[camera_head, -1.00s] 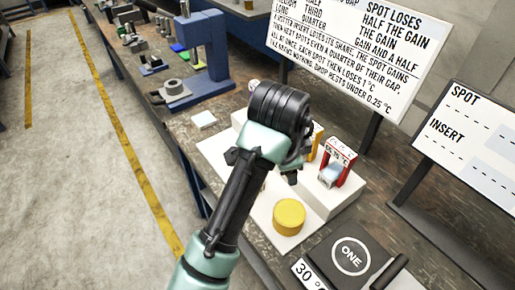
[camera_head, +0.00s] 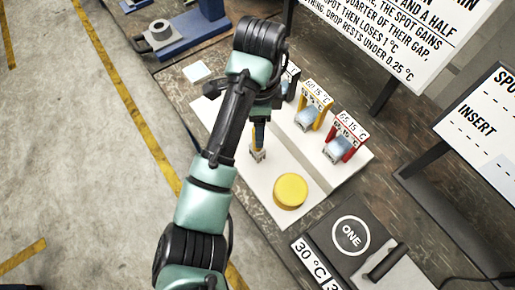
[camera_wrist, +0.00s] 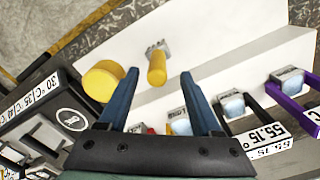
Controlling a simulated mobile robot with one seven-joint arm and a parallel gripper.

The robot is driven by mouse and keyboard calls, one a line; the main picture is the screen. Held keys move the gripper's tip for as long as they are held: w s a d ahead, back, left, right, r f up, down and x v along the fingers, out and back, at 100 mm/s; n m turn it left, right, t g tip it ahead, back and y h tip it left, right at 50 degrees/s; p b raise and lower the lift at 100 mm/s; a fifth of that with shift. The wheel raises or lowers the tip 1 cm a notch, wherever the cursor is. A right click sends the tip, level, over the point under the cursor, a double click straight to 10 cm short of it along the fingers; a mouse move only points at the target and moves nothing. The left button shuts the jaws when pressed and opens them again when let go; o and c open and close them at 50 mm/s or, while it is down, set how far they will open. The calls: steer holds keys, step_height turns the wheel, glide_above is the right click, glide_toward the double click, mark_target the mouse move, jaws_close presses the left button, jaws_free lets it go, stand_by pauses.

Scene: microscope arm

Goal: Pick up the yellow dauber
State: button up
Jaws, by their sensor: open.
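The yellow dauber (camera_wrist: 157,68) has a yellow handle and a grey head. It stands apart on the white board (camera_wrist: 215,40). In the head view the dauber (camera_head: 258,143) shows just below my gripper (camera_head: 262,105), its top partly hidden by the hand. In the wrist view my gripper (camera_wrist: 160,76) is open and empty, its two blue fingers spread. The dauber's handle appears between the fingertips, with no visible contact. I cannot tell how far the fingertips are above it.
A yellow round block (camera_head: 290,191) sits beside the dauber. Labelled stands, one yellow (camera_head: 314,105) and one red (camera_head: 345,138), stand on the raised strip behind. A grey box marked ONE (camera_head: 350,236) is at front right. A sign board (camera_head: 405,35) stands at the back.

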mark_target(256, 153)
steer(key=shift+s+f, duration=0.2)
steer(key=shift+f, duration=0.15)
steer(key=shift+a+f+p, duration=0.15)
steer(key=shift+f+p, duration=0.45)
steer(key=shift+f, duration=1.75)
jaws_close()
